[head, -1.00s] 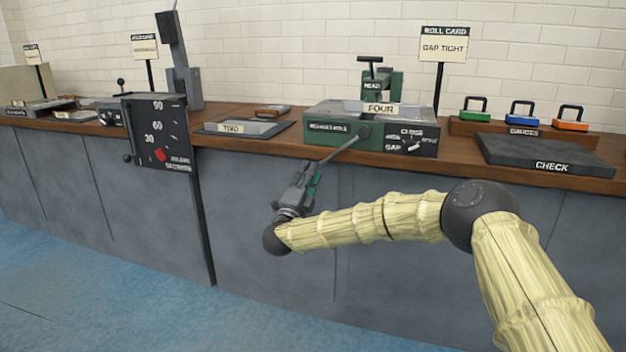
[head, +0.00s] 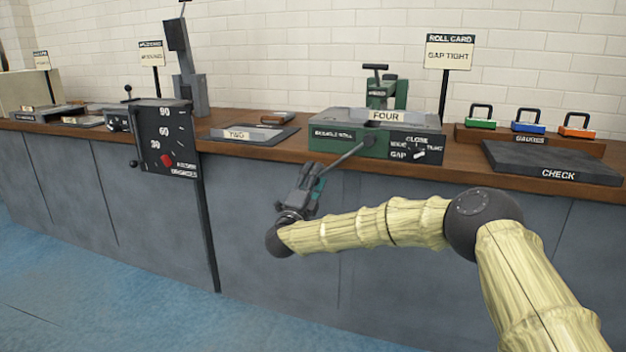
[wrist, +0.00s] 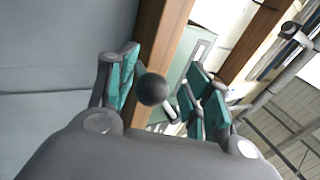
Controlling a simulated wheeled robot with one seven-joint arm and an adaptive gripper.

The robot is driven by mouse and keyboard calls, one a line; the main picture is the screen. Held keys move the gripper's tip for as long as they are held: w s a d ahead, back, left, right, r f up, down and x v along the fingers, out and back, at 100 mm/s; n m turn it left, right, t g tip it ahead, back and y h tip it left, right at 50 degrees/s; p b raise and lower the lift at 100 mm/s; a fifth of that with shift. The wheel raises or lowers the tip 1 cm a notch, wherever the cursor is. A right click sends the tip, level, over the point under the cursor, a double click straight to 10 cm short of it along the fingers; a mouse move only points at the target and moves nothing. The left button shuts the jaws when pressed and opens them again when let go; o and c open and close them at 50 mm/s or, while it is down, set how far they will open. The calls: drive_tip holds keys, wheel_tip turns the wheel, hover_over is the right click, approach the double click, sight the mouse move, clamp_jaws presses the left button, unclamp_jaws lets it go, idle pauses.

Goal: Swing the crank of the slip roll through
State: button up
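The slip roll (head: 331,138) is a green machine on the bench with a grey top, a FOUR label and a gap dial (head: 417,151). Its crank (head: 347,156) is a grey rod slanting from a dark hub down and left past the bench's front edge. My gripper (head: 315,177) is at the crank's low outer end. In the wrist view the crank's dark ball knob (wrist: 152,90) shows between my gripper's teal-padded fingers (wrist: 165,88), nearer the left finger. The fingers stand wide apart, with a gap on the right side. I cannot tell whether the knob touches a pad.
A sign (head: 449,52) reads ROLL CARD, GAP TIGHT. A dark CHECK plate (head: 552,165) and gauges with coloured bases (head: 528,127) lie to the right. A TWO tray (head: 248,133) and a black angle dial (head: 166,140) stand left. The bench front (head: 260,240) is close behind my arm.

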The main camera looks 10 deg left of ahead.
drive_tip(key=shift+s+a+f, duration=0.1)
drive_tip(key=shift+s+f, duration=0.25)
drive_tip(key=v, duration=1.1)
drive_tip(key=shift+s, duration=0.1)
